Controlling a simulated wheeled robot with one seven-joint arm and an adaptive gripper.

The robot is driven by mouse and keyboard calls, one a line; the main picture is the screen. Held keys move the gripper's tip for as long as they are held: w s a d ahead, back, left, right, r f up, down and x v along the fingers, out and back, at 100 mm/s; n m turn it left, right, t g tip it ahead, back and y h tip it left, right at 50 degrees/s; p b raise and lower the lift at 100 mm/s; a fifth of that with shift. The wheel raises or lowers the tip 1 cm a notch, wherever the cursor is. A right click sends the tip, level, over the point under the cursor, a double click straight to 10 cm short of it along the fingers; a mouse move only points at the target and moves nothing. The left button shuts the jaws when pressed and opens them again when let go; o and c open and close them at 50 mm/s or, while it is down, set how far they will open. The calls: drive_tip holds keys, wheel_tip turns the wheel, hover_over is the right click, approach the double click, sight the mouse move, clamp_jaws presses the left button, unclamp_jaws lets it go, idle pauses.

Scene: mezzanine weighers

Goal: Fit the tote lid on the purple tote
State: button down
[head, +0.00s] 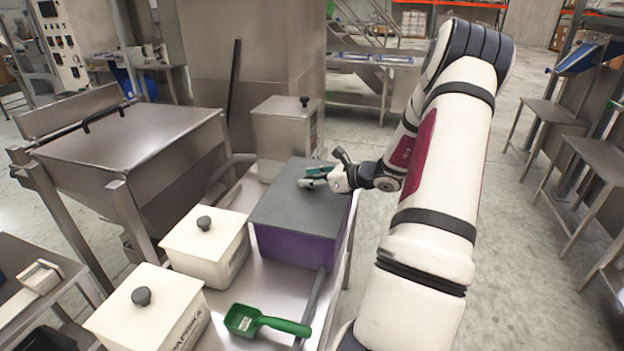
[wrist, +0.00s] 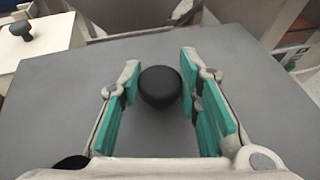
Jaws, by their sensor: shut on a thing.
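The purple tote (head: 292,249) stands on the steel table in the middle of the head view. The flat grey tote lid (head: 290,205) lies over its top and covers the opening. It fills most of the wrist view (wrist: 70,110). I cannot tell whether its rim is fully seated. My gripper (head: 312,177) is low over the lid, coming from the right. In the wrist view, my gripper's green-padded fingers (wrist: 160,68) stand either side of the lid's round black knob (wrist: 160,88) and are shut on it. The knob is hidden in the head view.
Two cream lidded containers (head: 205,240) (head: 152,312) stand left of the tote. A green scoop (head: 262,322) lies in front. A steel lidded container (head: 284,135) stands just behind the tote. Open floor (head: 520,250) lies to the right.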

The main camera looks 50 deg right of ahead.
drive_tip(key=c, duration=1.2)
unclamp_jaws()
drive_tip(key=shift+s, duration=0.15)
drive_tip(key=v, duration=1.1)
drive_tip(key=shift+s+d+r, duration=0.1)
drive_tip(key=shift+s+r, duration=0.05)
drive_tip(key=shift+s, duration=0.15)
drive_tip(key=w+a+r+n+g+y, duration=0.1)
drive_tip(key=w+a+r+n+g, duration=0.15)
drive_tip(key=a+n, duration=0.45)
drive_tip(key=w+a+r+n+g+y, duration=0.1)
drive_tip(key=a+r+n+g+y, duration=0.2)
drive_tip(key=a, duration=0.9)
drive_tip(key=w+a+r+n+g, duration=0.1)
drive_tip(key=a+r+n+g, duration=0.1)
drive_tip(key=a+r+n, duration=0.5)
drive_tip(key=shift+s+a+r+n+g+h, duration=0.15)
drive_tip(key=shift+s+a+r+n+h, duration=0.6)
drive_tip(key=shift+s+a+n, duration=1.9)
drive_tip(key=shift+s+a+r+n+g+h, duration=0.15)
drive_tip(key=shift+s+a+r+n+h, duration=0.25)
drive_tip(key=shift+s+a+n+h, duration=1.5)
drive_tip(key=shift+s+a+r+n+g+h, duration=0.15)
drive_tip(key=shift+s+a+r+n, duration=0.4)
drive_tip(key=shift+s+a+n, duration=2.9)
